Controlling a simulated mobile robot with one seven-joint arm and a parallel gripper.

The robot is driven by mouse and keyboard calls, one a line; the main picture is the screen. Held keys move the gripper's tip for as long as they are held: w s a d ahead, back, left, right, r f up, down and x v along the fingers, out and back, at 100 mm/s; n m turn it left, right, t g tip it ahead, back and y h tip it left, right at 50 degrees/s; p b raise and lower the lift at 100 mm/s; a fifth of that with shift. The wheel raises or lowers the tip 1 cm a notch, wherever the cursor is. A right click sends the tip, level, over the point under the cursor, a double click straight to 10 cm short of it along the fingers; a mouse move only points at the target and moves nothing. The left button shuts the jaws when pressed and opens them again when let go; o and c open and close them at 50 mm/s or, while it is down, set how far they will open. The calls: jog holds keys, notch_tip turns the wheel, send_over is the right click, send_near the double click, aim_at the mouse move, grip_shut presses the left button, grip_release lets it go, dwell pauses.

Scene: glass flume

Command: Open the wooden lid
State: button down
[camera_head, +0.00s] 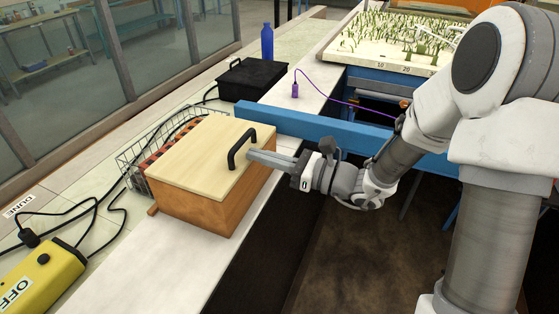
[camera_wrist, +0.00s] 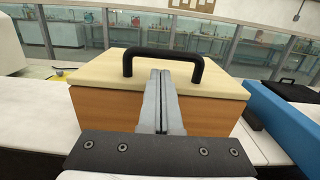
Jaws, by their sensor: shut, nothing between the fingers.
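The wooden box (camera_head: 213,208) has a pale wooden lid (camera_head: 200,150) that lies flat and closed on it. A black arched handle (camera_head: 240,145) stands on the lid near its right edge. In the wrist view the lid (camera_wrist: 105,70) and the handle (camera_wrist: 128,62) face me, with the box front (camera_wrist: 100,107) below. My gripper (camera_head: 251,154) reaches in from the right, its fingertips close to the handle. In the wrist view the fingers (camera_wrist: 163,75) are together and empty, in front of the handle's middle. Whether they touch the handle or lid edge I cannot tell.
A wire basket (camera_head: 130,165) stands directly behind the box. A black case (camera_head: 252,78) and blue bottle (camera_head: 267,42) stand farther back. A blue beam (camera_head: 310,130) runs close to my wrist. A yellow device (camera_head: 42,275) with cables lies at left front. Bare counter (camera_head: 165,265) lies before the box.

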jog(key=shift+w+a, duration=0.25)
jog(key=shift+a, duration=0.4)
jog(key=shift+r, duration=0.1)
